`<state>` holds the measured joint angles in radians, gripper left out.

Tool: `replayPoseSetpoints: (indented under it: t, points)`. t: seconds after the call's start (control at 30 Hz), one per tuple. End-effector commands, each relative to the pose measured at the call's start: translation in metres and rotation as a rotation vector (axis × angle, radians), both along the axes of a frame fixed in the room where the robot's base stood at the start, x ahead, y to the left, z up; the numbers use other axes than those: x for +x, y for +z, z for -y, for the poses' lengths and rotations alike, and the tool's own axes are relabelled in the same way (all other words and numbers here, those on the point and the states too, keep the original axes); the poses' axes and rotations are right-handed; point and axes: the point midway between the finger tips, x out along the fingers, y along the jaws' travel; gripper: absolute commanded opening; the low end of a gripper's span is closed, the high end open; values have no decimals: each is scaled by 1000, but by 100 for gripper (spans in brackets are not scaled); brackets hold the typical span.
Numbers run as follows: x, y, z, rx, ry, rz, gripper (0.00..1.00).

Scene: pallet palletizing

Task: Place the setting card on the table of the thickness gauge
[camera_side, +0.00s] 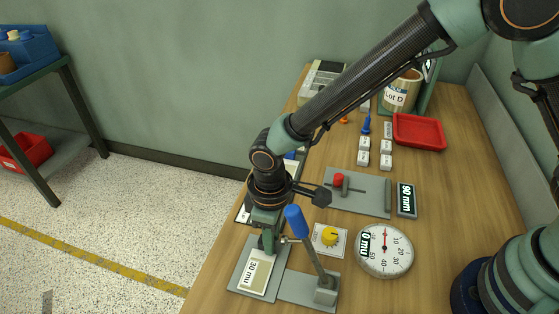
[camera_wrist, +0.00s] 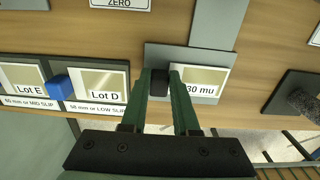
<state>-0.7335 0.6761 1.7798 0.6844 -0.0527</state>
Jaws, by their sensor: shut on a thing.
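The setting card (camera_side: 255,274), pale and marked "30 mu", is over a grey plate (camera_side: 237,277) at the front left of the bench. In the wrist view the card (camera_wrist: 203,82) shows to the right of my fingers, its left part hidden. My gripper (camera_side: 268,246) points down at the card's far end. In the wrist view it is shut (camera_wrist: 158,96) around a dark block at the card. The grey plate (camera_wrist: 165,53) seems to be the gauge's table; whether the card touches it is unclear. A lever with a blue handle (camera_side: 296,222) stands beside it. A round dial (camera_side: 385,250) reads "0 mu".
A yellow knob (camera_side: 330,237) on a white plate is just right of the lever. A grey fixture with a red knob (camera_side: 338,180) and a "90 mm" display (camera_side: 406,200) lie behind. A red tray (camera_side: 419,132) is farther back. "Lot E" (camera_wrist: 28,80) and "Lot D" (camera_wrist: 102,86) panels lie left.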

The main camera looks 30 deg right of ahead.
Motion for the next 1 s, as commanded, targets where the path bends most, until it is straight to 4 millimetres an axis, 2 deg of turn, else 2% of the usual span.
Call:
replayPoseSetpoints:
  t: [0.1,0.13,0.2,0.5,0.63,0.77,1.0]
  points:
    - [0,-3,0,-1,0,-1,0]
    - [0,-3,0,-1,0,-1,36]
    - [0,-3,0,-1,0,-1,59]
    - [0,-2,0,0,0,0,59]
    - [0,6,0,1,0,1,59]
    - [1,26,-1,3,0,3,59]
    - [1,76,-1,4,0,4,59]
